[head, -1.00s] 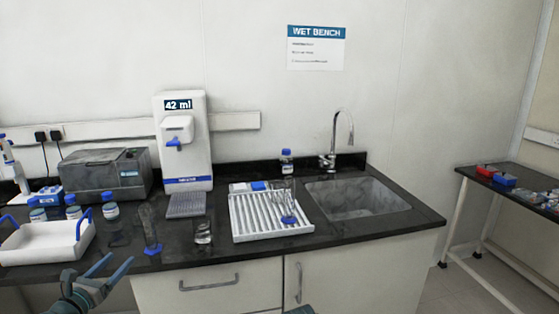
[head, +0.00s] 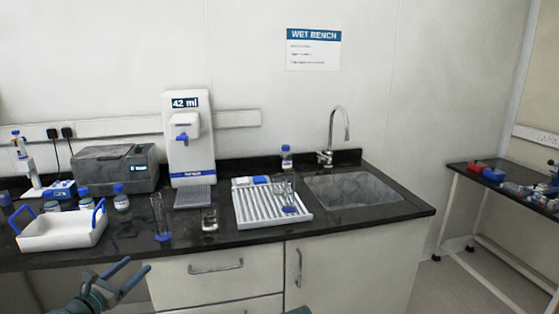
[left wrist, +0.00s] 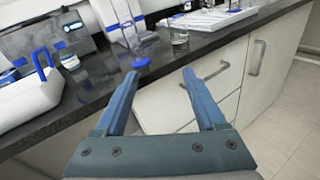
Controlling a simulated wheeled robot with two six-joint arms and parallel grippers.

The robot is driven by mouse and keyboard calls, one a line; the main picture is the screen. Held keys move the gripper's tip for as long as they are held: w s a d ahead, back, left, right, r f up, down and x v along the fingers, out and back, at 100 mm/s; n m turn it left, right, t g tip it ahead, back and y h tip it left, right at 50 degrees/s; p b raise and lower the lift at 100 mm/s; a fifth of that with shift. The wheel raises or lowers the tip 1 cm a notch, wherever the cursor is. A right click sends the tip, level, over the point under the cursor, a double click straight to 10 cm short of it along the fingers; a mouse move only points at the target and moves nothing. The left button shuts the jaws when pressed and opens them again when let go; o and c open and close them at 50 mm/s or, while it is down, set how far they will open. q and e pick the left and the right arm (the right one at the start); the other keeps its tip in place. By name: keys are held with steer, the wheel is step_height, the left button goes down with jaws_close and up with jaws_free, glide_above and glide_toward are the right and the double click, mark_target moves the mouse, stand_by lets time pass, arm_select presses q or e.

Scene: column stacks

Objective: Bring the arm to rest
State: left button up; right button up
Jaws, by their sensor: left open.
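My left gripper (head: 128,272) is open and empty, low in the head view, in front of the bench's front edge. In the left wrist view its two blue fingers (left wrist: 160,85) stand apart with only the bench front and drawer behind them. Nothing is between the fingers. At the bottom of the head view, a small dark piece shows near the middle; I cannot tell whether it is part of my right gripper.
The black bench (head: 340,222) holds a white tray with blue handles (head: 62,240), a tall cylinder with a blue base (head: 160,218), a glass beaker (head: 209,220), a dispenser (head: 188,140), a drying rack (head: 270,208) and a sink (head: 352,190). A side table (head: 500,187) stands right.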

arm_select(q)
steer(key=s+d+f+m+g+h, duration=0.1)
steer(key=d+f+m+g+h, duration=0.1)
steer(key=d+f+m+g, duration=0.65)
steer(key=s+d+f+m+h, duration=0.15)
steer(key=d+m, duration=0.45)
steer(key=d, duration=0.8)
steer(key=s+d+f+m+g+y, duration=0.7)
steer(key=s+d+f+m, duration=0.4)
steer(key=m, duration=0.6)
steer(key=s+r+m+g+y+p, duration=0.1)
steer(key=s+r+m+y+p, duration=0.1)
steer(key=r+p, duration=1)
steer(key=shift+s+r+m, duration=0.6)
steer(key=shift+s+m, duration=0.25)
steer(key=shift+s, duration=0.15)
